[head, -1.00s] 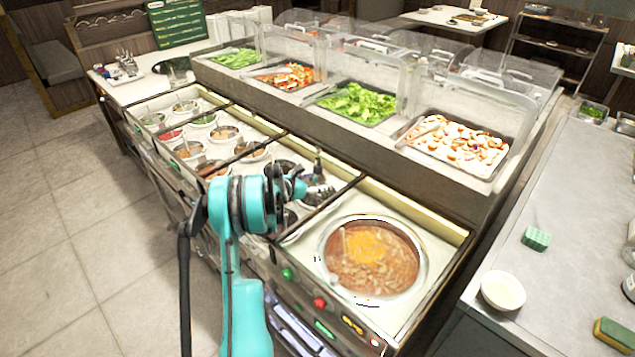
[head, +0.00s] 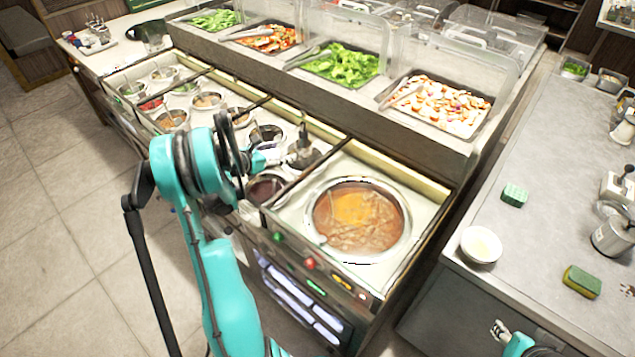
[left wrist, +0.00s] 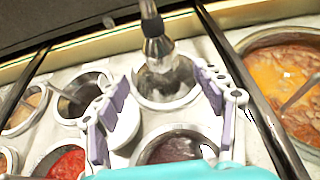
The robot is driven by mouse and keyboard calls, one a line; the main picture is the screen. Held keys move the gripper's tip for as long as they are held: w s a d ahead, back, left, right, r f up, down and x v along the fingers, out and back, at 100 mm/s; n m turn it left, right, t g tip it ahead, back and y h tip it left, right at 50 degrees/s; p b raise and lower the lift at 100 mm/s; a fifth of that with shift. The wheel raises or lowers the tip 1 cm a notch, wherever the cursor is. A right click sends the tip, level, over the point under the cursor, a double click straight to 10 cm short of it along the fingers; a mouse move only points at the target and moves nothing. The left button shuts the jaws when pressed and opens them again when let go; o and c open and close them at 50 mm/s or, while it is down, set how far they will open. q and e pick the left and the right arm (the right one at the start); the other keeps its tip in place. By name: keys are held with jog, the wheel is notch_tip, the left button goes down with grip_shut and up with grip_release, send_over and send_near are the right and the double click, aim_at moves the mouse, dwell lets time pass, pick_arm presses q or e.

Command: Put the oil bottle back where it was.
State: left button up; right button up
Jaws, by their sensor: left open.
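The oil bottle (head: 303,152) appears to be the metal bottle with a dark neck, standing in a round well in the rear row, left of the soup pot. In the left wrist view the bottle (left wrist: 158,50) is upright in its well, its lower part inside the rim. My left gripper (head: 270,153) is just left of the bottle. In the left wrist view the left gripper (left wrist: 153,78) has its fingers spread wide, with the bottle beyond and between the tips and nothing held. My right gripper (head: 503,332) shows only partly at the bottom right; its jaws are unclear.
The soup pot (head: 358,218) sits right of the wells. Several sauce wells (head: 208,101) lie to the left. Clear guards and food trays (head: 345,65) stand behind. A grey counter at right holds a white bowl (head: 481,245), a green sponge (head: 514,195) and a yellow-green sponge (head: 581,281).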

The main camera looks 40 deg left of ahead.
pick_arm(q)
jog(key=d+r+m+g, duration=0.1)
jog(key=d+r+m, duration=0.1)
jog(key=d, duration=0.2)
jog(key=w+d+r+m+g, duration=0.1)
jog(key=d+r+m, duration=0.1)
jog(key=d, duration=0.3)
jog(key=d+r+m+h, duration=0.1)
jog(key=d+r+m, duration=0.1)
jog(key=d+m, duration=0.2)
jog(key=shift+w+d+g, duration=0.2)
jog(key=shift+d+g, duration=0.2)
jog(key=shift+d, duration=0.3)
jog(key=s+d+r+m+g, duration=0.2)
jog(key=s+d+m, duration=0.4)
jog(key=d+m, duration=0.3)
jog(key=s+d+r+m+g, duration=0.1)
jog(key=s+d+r+m, duration=0.2)
jog(key=s+d+m, duration=0.6)
jog(key=s+d+f+m+y, duration=0.2)
jog(key=s+d+m, duration=0.5)
jog(key=m, duration=0.2)
jog(key=shift+s+d+g, duration=0.15)
jog(key=shift+g, duration=0.15)
